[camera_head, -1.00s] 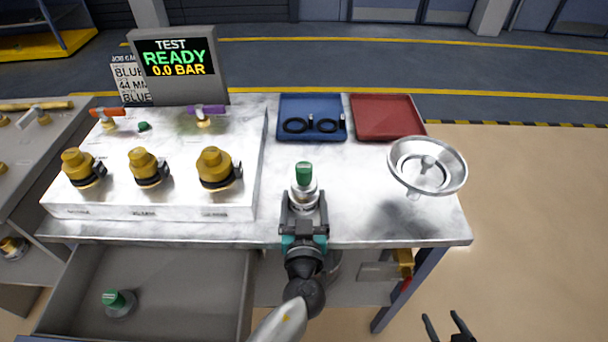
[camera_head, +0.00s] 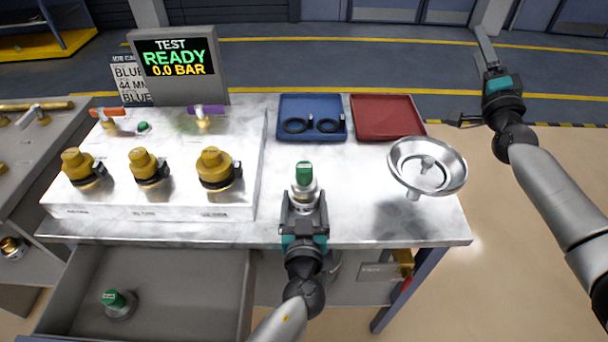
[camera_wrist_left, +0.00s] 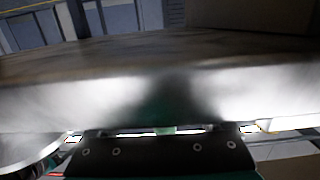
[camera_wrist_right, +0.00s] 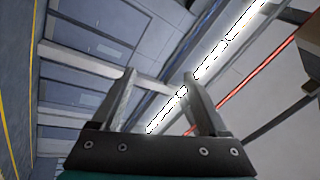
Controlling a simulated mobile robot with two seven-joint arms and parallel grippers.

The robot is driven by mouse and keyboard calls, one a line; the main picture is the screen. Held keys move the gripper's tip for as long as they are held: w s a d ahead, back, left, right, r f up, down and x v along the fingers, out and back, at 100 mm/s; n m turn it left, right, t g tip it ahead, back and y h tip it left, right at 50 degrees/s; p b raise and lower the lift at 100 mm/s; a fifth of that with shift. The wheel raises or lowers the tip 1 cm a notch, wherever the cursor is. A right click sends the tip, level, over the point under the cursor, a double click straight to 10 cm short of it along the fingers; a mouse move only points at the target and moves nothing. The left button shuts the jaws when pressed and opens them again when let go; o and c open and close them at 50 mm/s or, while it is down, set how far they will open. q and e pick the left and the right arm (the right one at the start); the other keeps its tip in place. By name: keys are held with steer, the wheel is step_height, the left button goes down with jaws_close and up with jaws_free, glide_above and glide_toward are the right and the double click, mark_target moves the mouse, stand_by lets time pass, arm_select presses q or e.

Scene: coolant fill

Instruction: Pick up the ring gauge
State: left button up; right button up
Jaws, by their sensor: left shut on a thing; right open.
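My left gripper (camera_head: 304,207) is shut on a metal piece with a green top (camera_head: 304,174), which stands upright at the bench's front edge. I cannot tell whether it rests on the bench. In the left wrist view a blurred metal surface (camera_wrist_left: 160,95) fills the middle and the fingers do not show clearly. A similar green-topped piece (camera_head: 117,302) lies in the open drawer. Nothing in view is plainly marked as the ring gauge. My right gripper (camera_head: 467,80) is open and empty, raised right of the bench; its spread fingers show in the right wrist view (camera_wrist_right: 158,88).
A blue tray (camera_head: 312,103) with black rings and a red tray (camera_head: 388,116), empty, sit at the back. A round metal dish (camera_head: 460,170) stands at the right. A block with brass fittings (camera_head: 213,170) and a test screen (camera_head: 176,65) fill the left. The drawer (camera_head: 190,290) is open.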

steer(key=a+f+n+g+y, duration=0.1)
steer(key=a+n+g+y, duration=0.6)
steer(key=a, duration=0.9)
steer(key=n+g+h, duration=0.1)
steer(key=n+g, duration=0.9)
glide_above(305, 167)
step_height(305, 167, down, 5)
steer(key=s+d+n+h, duration=0.1)
steer(key=s+d+h, duration=0.1)
steer(key=s+h, duration=0.15)
steer(key=shift+g, duration=0.3)
steer(key=x, duration=0.5)
steer(key=shift+s+d+f, duration=0.1)
steer(key=shift+d+f, duration=0.1)
steer(key=shift+f, duration=0.1)
steer(key=x, duration=0.6)
steer(key=shift+a+f, duration=0.1)
steer(key=shift+a, duration=0.2)
